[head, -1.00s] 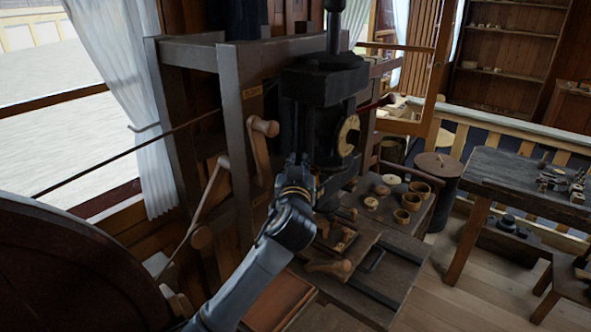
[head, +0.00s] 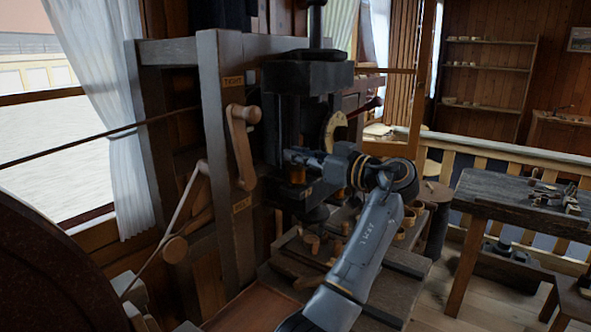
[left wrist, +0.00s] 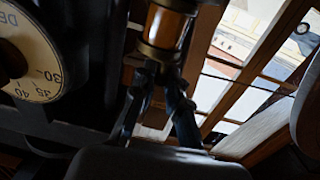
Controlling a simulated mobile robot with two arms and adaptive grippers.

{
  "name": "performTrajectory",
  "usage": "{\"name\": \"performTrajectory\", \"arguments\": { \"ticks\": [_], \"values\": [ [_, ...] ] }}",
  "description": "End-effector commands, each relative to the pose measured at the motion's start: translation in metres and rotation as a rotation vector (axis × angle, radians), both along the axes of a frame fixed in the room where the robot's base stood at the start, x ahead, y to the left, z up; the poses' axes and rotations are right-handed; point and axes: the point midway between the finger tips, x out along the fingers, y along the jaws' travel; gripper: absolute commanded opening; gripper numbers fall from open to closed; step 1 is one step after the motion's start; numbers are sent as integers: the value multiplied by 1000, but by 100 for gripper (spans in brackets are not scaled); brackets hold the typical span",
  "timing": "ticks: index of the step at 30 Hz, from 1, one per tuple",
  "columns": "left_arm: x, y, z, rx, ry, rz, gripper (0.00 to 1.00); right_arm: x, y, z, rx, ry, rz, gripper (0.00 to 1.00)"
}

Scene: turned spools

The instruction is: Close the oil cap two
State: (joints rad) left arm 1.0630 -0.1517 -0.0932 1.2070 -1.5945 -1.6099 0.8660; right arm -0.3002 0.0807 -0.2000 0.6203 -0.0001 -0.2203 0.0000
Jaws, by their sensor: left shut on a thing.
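A small oil cup with an amber body and brass collar shows in the left wrist view (left wrist: 168,24) at the top centre. The amber part also shows in the head view (head: 297,175), low on the dark machine (head: 306,76). My left gripper (head: 288,157) reaches in from the right side of the machine. In the left wrist view its fingers (left wrist: 158,68) are shut at the brass end of the cup. I cannot tell the cap from the collar there, nor whether it is closed. My right gripper is not in view.
A round pale dial (left wrist: 30,52) sits close beside the fingers. A wooden frame with a crank handle (head: 241,145) stands left of the machine. A bench with small wooden cups stands below, partly hidden by my arm. A dark table (head: 500,200) is at the right.

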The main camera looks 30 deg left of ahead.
Motion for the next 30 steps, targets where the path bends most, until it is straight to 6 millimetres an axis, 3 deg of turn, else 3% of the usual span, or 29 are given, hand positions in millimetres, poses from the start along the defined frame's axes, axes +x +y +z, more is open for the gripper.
{"name": "performTrajectory", "arguments": {
  "ticks": [12,30],
  "values": [
    [8,-1,2,1,3,197,0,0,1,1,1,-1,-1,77],
    [13,-1,1,-1,2,323,0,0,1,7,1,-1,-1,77]
  ]
}}
